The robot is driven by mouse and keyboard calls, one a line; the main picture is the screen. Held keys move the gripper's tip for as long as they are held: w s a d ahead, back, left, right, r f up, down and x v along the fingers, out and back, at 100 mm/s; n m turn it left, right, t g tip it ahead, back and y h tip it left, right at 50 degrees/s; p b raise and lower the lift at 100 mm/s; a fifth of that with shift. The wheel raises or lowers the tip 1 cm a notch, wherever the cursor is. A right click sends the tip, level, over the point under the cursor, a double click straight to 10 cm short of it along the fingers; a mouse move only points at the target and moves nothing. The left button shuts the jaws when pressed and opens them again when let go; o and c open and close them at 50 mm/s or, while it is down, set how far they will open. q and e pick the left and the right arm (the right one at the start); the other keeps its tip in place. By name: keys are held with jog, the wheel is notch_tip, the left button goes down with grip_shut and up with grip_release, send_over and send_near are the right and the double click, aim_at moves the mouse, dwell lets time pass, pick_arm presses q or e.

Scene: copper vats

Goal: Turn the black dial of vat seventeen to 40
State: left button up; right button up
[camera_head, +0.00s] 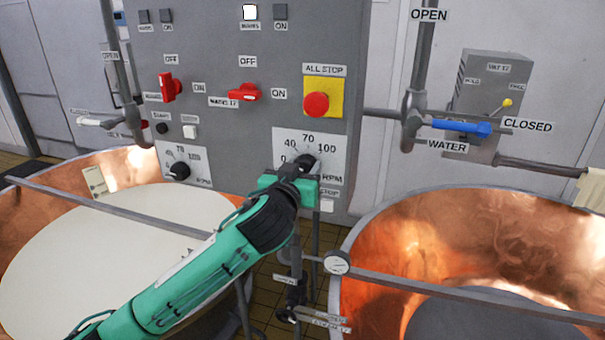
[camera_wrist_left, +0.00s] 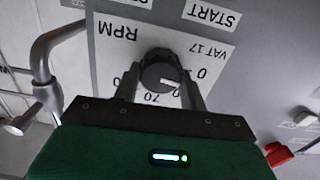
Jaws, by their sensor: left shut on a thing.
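The black dial of vat seventeen (camera_head: 309,161) sits on a white scale plate (camera_head: 335,150) marked 0, 40, 70, 100 and RPM, on the grey panel. My left gripper (camera_head: 300,170) reaches it from below and covers part of it. In the left wrist view, which is upside down, the plate reads VAT 17. There the dial (camera_wrist_left: 158,72) sits between the two fingers of my left gripper (camera_wrist_left: 160,80), which is shut on it. The dial's white mark points between 0 and the partly hidden 40. My right gripper is not in view.
A similar black dial (camera_head: 179,171) is at the left. Red switches (camera_head: 243,93) and a red all-stop button (camera_head: 316,104) are above. Copper vats stand at the left (camera_head: 130,165) and right (camera_head: 400,220); a blue-handled water valve (camera_head: 460,127) is at the right.

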pick_arm(q)
jog(key=shift+m, duration=1.1)
jog(key=m, duration=0.4)
jog(key=shift+d+m, duration=0.1)
jog(key=shift+m, duration=0.3)
jog(key=o, duration=1)
